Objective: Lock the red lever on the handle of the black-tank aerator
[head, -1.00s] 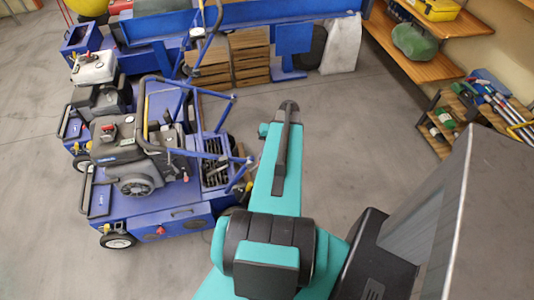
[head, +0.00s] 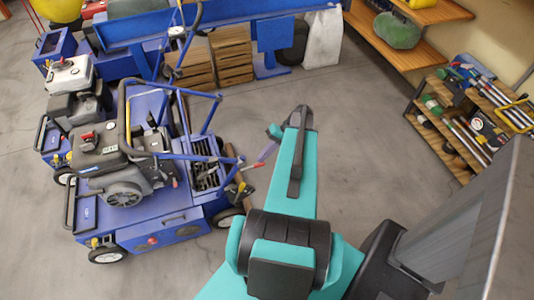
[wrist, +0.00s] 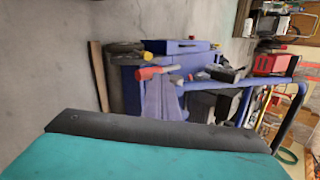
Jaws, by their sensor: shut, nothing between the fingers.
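The black-tank aerator (head: 148,236) is the nearer blue machine at left in the head view, with a black engine and tank (head: 105,150) on top. Its blue tubular handle (head: 185,155) leans toward my arm. It also shows in the wrist view, tilted on its side, with a blue handle tube (wrist: 240,83). My gripper (head: 266,152) is a slim purple shape beyond my teal arm, shut and empty, just right of the aerator. It also shows in the wrist view (wrist: 165,100). A red-orange piece (wrist: 152,72) lies by its tip; I cannot tell whether they touch or whether this is the lever.
A second aerator with a white tank (head: 70,73) stands behind at left. Wooden crates (head: 232,55) are at the back. A low rack of tools (head: 470,115) and wooden shelves (head: 400,35) stand at right. The grey floor between is clear.

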